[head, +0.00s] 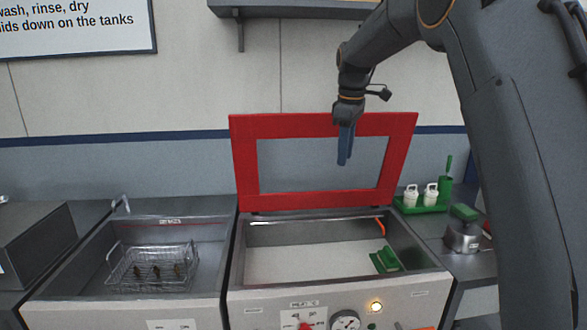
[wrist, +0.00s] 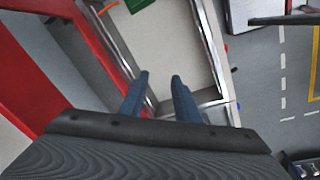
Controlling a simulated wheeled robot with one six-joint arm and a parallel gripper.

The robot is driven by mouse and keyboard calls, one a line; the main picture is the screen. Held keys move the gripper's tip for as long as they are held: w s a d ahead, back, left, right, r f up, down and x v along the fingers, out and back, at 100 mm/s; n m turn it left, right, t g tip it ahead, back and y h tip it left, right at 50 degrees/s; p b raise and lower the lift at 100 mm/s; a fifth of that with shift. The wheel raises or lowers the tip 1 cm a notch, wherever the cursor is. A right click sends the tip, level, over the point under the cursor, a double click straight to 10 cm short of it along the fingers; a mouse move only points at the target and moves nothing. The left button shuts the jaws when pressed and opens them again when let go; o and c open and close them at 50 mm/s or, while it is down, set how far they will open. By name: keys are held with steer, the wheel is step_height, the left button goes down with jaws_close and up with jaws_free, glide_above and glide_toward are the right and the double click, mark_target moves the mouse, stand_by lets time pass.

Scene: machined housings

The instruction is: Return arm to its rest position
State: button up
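My gripper (head: 345,150) hangs from my raised arm, fingers down, in front of the red lid frame in the head view. In the wrist view its two blue fingers (wrist: 158,95) stand apart with nothing between them. The red lid frame (head: 243,165) stands upright, open, at the back of the right tank (head: 290,262). In the wrist view the red frame (wrist: 85,45) runs along the left, and the tank's metal rim (wrist: 212,45) lies beyond the fingers. My gripper is above the tank and touches nothing that I can see.
The left tank (head: 90,255) holds a wire basket (head: 150,268) with several small dark parts. A green block (head: 384,260) lies in the right tank. A green tray (head: 420,208) with white bottles and a metal pot (head: 463,238) stand at right. A shelf (head: 300,9) is on the wall above.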

steer(key=s+d+f+m+b, duration=0.2)
steer(key=s+f+m, duration=0.4)
steer(key=s+f, duration=0.7)
steer(key=s+d+f+m+b, duration=0.2)
steer(key=s+f+m, duration=0.4)
steer(key=s+f, duration=0.8)
steer(key=s+b, duration=0.1)
steer(key=s, duration=0.7)
steer(key=shift+d+f+g, duration=0.2)
steer(key=shift+d+g, duration=0.1)
steer(key=shift+d, duration=0.1)
